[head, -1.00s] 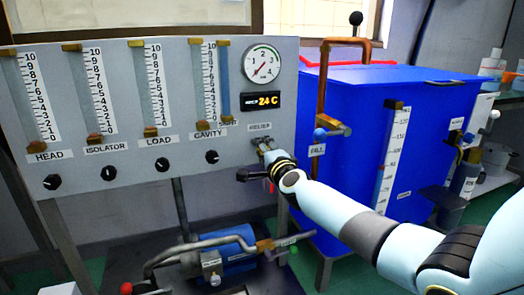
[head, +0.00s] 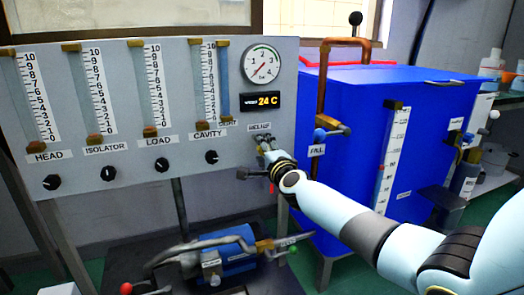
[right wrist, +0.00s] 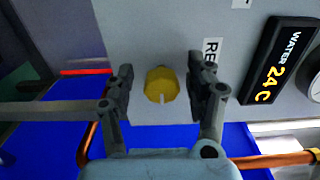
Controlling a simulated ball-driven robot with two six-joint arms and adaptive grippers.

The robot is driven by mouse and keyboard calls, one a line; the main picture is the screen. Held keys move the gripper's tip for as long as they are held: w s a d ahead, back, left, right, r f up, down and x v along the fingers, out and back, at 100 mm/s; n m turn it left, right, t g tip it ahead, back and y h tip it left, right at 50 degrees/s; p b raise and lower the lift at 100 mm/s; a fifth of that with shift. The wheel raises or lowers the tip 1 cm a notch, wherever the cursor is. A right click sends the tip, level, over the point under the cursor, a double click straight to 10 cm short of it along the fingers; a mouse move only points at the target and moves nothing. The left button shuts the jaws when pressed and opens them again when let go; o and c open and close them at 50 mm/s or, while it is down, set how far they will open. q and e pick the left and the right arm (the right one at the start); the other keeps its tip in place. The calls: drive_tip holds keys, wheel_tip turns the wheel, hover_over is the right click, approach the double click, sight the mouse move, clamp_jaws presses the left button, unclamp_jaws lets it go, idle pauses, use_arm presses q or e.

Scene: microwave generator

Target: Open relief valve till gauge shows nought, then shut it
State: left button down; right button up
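The pressure gauge (head: 262,64) is a round white dial at the upper right of the grey panel; its needle is too small to read surely. The relief valve knob (right wrist: 161,84) is yellow, with a pale mark at its lower edge in the right wrist view. The relief label (head: 260,127) is on the panel just above my right gripper (head: 255,158) in the head view. In the right wrist view my right gripper (right wrist: 160,90) is open, one finger on each side of the knob with a gap to both. My left gripper is out of view.
The panel (head: 90,170) has several scales with black knobs below, and a water display (head: 261,100) reading 24 C. A blue tank (head: 350,110) with a copper pipe (head: 322,85) stands right of the panel. A blue pump (head: 235,250) lies below.

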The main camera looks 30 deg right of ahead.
drive_tip(key=v, duration=1.2)
idle(0.3)
